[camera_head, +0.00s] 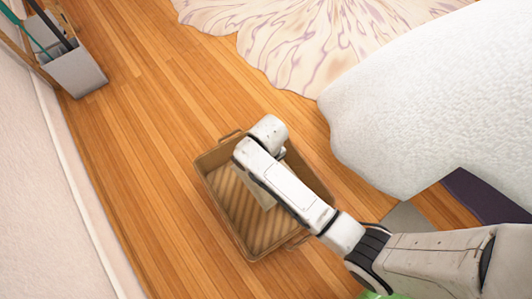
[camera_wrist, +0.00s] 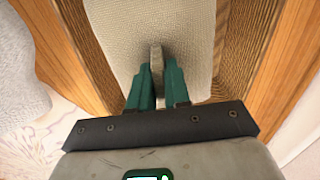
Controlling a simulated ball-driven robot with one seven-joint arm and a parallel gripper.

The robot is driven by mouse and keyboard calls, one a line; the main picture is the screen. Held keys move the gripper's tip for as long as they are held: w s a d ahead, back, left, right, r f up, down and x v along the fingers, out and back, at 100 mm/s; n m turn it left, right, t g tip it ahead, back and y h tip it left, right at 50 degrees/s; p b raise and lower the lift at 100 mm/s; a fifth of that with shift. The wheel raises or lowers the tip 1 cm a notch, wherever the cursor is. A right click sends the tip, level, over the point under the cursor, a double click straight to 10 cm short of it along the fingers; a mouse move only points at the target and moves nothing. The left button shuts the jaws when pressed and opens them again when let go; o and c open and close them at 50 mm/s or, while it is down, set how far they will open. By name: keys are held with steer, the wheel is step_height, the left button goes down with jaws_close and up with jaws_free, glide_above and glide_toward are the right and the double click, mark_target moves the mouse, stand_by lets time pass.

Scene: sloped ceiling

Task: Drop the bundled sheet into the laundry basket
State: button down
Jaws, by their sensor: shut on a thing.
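The laundry basket (camera_head: 205,208) is brown and rectangular with ribbed insides and stands on the wooden floor in the head view. My gripper (camera_wrist: 157,68) shows in the wrist view with its green fingers close together on the bundled sheet (camera_wrist: 195,40), a pale beige woven cloth. A pale corner of the sheet (camera_head: 267,197) shows beneath my arm in the head view, over the basket opening. Brown basket walls (camera_wrist: 240,60) flank the cloth in the wrist view. My arm hides my fingers in the head view. I cannot tell whether the sheet touches the basket floor.
A white bed cover (camera_head: 430,100) lies to the right, beside a pale patterned rug (camera_head: 300,40). A grey bin (camera_head: 76,72) stands by the wall at top left. The wooden floor (camera_head: 150,130) left of the basket is clear.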

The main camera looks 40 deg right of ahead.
steer(key=shift+f+b, duration=1.25)
steer(key=shift+f, duration=0.25)
steer(key=c, duration=1)
jaws_free()
step_height(320, 180, up, 11)
steer(key=p, duration=0.6)
